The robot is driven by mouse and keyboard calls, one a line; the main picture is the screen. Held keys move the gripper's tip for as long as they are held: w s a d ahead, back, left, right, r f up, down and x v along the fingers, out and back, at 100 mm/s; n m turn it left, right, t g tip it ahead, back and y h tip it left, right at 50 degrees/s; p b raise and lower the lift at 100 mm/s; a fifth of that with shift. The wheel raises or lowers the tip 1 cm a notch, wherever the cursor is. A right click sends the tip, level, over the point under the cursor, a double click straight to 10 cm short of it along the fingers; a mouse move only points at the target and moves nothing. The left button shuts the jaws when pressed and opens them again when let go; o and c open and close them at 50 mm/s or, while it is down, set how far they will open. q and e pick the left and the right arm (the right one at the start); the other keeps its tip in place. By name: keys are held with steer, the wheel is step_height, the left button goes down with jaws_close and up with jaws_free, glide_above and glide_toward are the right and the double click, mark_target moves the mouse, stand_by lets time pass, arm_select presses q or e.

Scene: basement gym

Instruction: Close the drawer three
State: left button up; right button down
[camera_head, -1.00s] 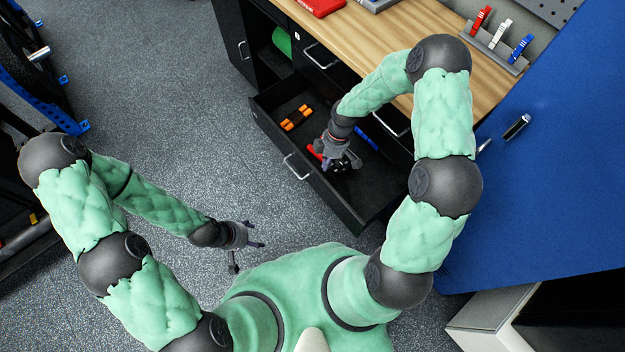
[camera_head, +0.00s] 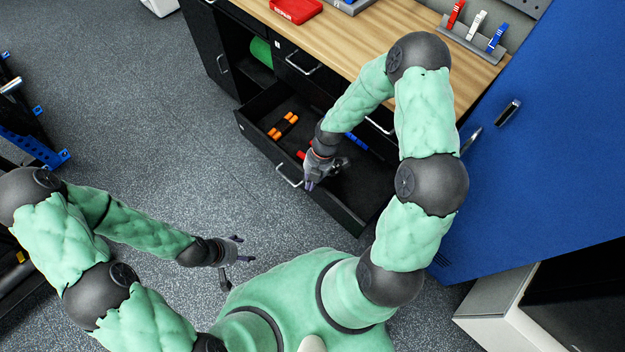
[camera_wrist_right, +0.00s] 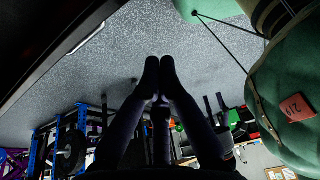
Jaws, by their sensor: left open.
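The open drawer (camera_head: 350,215) juts out from the black workbench cabinet, with a silver handle (camera_head: 289,176) on its front. Orange, red and blue items lie inside it. My right gripper (camera_head: 312,184) is at the drawer's front edge, near the handle, and partly covers the interior. Whether it touches the drawer is unclear. In the right wrist view its fingertips (camera_wrist_right: 159,72) are almost together with nothing between them, and a dark panel with a pale handle (camera_wrist_right: 86,36) shows at upper left. My left gripper (camera_head: 236,260) is open and empty above the floor.
The wooden worktop (camera_head: 345,30) above holds a red case (camera_head: 296,10) and a rack of coloured tools (camera_head: 474,42). A blue door (camera_head: 540,150) stands at the right. A green object (camera_head: 262,52) sits in the cabinet's open compartment.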

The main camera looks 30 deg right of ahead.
steer(key=w+b+x, duration=0.1)
steer(key=b+x, duration=0.2)
steer(key=x, duration=0.4)
arm_select(q)
step_height(320, 180, down, 4)
steer(key=shift+f+b, duration=0.1)
steer(key=shift+b, duration=0.2)
arm_select(e)
steer(key=d, duration=0.4)
steer(key=shift+w+r, duration=0.15)
steer(key=shift+r, duration=0.1)
